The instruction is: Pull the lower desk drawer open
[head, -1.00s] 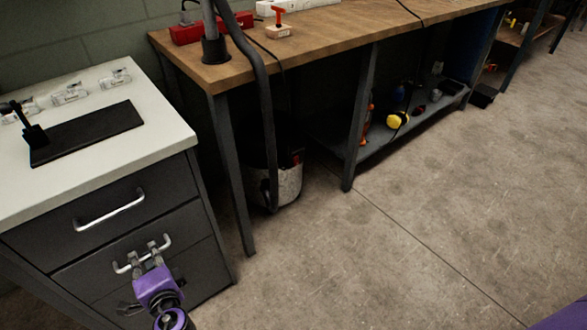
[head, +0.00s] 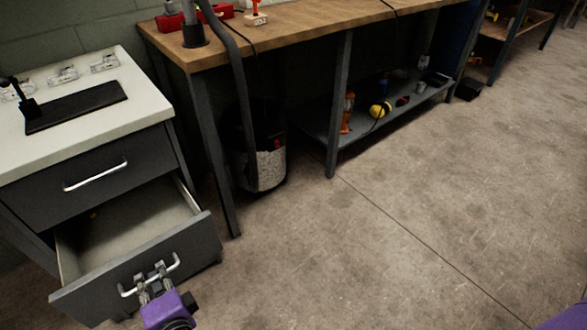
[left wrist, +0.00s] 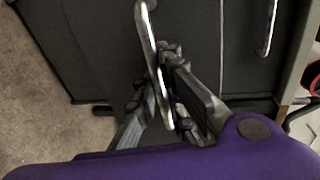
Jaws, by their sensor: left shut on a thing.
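The lower desk drawer (head: 140,270) stands well out from the desk, with its pale inside showing. The left wrist view also shows my left gripper (left wrist: 168,88) closed around the handle bar (left wrist: 145,30). The upper drawer (head: 95,182) is closed, with its own silver handle (head: 95,176). My right gripper is not in view.
The white desk top (head: 60,90) holds a black mat (head: 75,107) and several clear items. To the right stand a wooden workbench (head: 290,30) with a lower shelf (head: 385,120) and a bin (head: 264,165) below. The concrete floor (head: 400,220) at the right is clear.

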